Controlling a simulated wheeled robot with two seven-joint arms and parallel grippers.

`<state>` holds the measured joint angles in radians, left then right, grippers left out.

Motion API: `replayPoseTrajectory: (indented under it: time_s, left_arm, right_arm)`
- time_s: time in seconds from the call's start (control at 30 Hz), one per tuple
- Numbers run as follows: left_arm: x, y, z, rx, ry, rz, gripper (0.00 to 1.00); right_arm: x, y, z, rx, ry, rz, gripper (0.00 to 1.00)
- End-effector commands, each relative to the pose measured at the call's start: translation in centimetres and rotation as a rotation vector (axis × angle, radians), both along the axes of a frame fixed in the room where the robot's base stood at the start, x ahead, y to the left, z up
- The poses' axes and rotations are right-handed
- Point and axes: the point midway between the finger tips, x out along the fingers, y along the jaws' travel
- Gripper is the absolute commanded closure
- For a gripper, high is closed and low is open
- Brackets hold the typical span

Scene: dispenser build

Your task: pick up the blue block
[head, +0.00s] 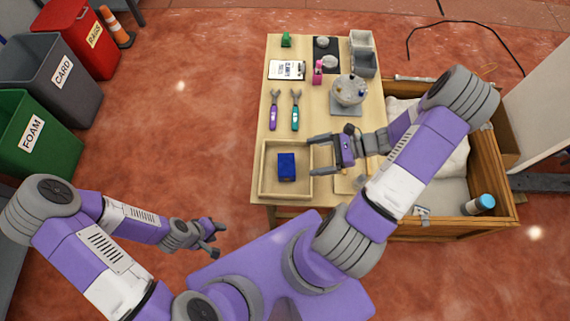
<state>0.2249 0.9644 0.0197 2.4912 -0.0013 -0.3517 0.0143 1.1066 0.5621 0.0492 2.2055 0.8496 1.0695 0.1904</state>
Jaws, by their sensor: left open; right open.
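The blue block (287,166) lies in a shallow wooden tray (266,187) at the near left of the table. My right gripper (311,156) is open, with its fingers pointing left at the tray's right side. The block is left of the fingertips and apart from them, with nothing between the fingers. My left gripper (217,240) is open and empty, low over the floor, left of and nearer than the table.
Two wrenches, purple (274,110) and teal (295,110), lie beyond the tray. A wooden crate (487,180) is at right. Labelled waste bins (52,78) stand far left.

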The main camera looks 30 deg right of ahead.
Motion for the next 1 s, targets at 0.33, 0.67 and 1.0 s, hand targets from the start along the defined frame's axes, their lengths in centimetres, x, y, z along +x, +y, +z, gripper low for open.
replayPoseTrajectory:
  time_s: [0.33, 0.67, 1.0]
  left_arm:
    - [0.0, 0.0, -1.0, 0.000, -0.001, 0.000, 0.57]
    - [0.0, 0.0, -2.1, 0.000, -0.001, 0.000, 0.57]
    - [0.0, 0.0, -2.3, 0.000, -0.001, 0.000, 0.57]
  right_arm:
    - [0.2, 0.4, -3.3, -0.001, -0.002, 0.003, 0.00]
    - [2.5, 5.1, -5.5, 0.003, -0.001, 0.005, 0.00]
    - [3.1, 6.3, -5.9, -0.002, -0.001, 0.002, 0.00]
